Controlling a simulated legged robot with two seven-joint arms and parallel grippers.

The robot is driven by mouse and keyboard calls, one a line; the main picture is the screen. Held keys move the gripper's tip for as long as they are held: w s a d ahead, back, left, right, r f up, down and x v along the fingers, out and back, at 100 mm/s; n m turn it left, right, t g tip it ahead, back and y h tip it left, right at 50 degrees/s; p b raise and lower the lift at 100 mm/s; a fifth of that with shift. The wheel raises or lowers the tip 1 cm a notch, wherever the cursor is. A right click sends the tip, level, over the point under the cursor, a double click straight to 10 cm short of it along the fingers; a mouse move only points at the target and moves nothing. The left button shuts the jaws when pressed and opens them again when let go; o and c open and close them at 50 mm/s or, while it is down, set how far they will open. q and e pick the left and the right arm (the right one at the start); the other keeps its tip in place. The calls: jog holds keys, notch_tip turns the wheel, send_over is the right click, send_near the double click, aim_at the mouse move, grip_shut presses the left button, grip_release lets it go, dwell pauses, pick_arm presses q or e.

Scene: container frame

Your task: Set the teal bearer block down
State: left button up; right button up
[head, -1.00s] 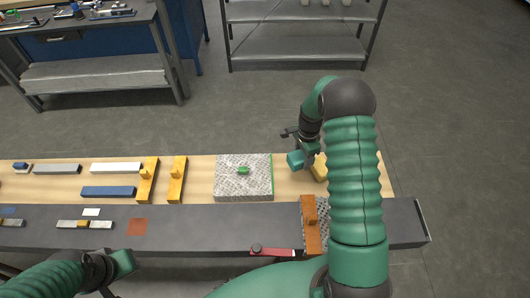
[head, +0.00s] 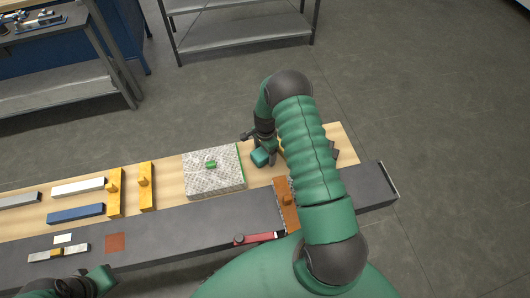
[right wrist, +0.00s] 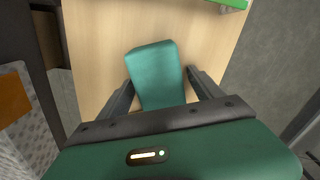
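The teal bearer block (head: 261,157) is at my right gripper (head: 264,148), over the wooden strip to the right of the speckled plate (head: 215,180).
Yellow pieces (head: 116,191), a blue bar (head: 76,213) and a white bar (head: 78,187) lie to the left. A green piece (head: 211,164) sits on the speckled plate. An orange piece (head: 286,200) and a red-handled item (head: 262,238) are near my right arm.

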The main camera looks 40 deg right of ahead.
aim_at(260, 155)
jog(key=shift+a+r, duration=0.15)
notch_tip(260, 155, up, 11)
jog(key=shift+r+b, duration=0.1)
jog(key=shift+b, duration=0.5)
jog(key=s+a+r+n+t, duration=0.1)
jog(key=s+a+r+n, duration=0.1)
jog(key=a+r+n, duration=0.3)
jog(key=s+a+r+n, duration=0.1)
jog(key=a+r+n, duration=0.2)
jog(key=a+n, duration=0.35)
jog(key=s+a+r+n+t, duration=0.1)
jog(key=s+a+r+n, duration=0.2)
jog(key=s+a+n, duration=0.4)
jog(key=s+a, duration=0.2)
jog(key=a, duration=0.1)
jog(key=shift+s+a+r+n+t, duration=0.2)
jog(key=shift+s+a+n+t, duration=0.1)
jog(key=shift+n, duration=0.05)
jog(key=shift+s+d, duration=0.1)
jog(key=shift+d, duration=0.15)
